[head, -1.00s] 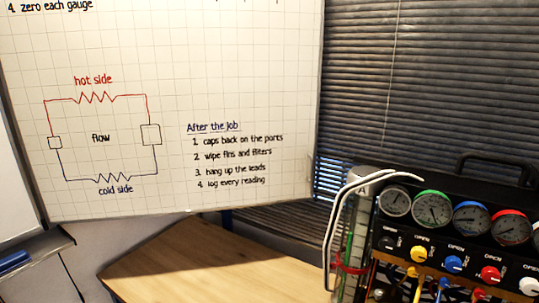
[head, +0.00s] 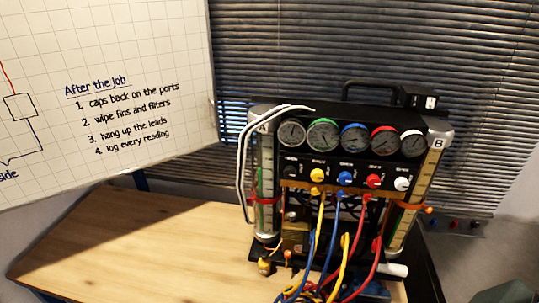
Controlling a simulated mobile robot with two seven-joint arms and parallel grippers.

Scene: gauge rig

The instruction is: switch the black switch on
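The gauge rig (head: 350,160) stands on the wooden table in the head view. A small black box (head: 418,97) with pale marks sits on its top right corner; the marks look like switch parts, but they are too small to tell their positions. A black knob (head: 291,172) is at the left end of the row of coloured knobs below the gauges. I cannot tell for sure which of these is the black switch. Neither of my grippers is in view.
Clear cylinders A (head: 264,180) and B (head: 432,165) flank the rig. Yellow, blue and red hoses (head: 335,245) hang in front of it. A black handle (head: 375,85) arches over its top. The wooden table (head: 150,245) is bare on the left. Window blinds (head: 300,50) are behind; a whiteboard (head: 100,140) is at left.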

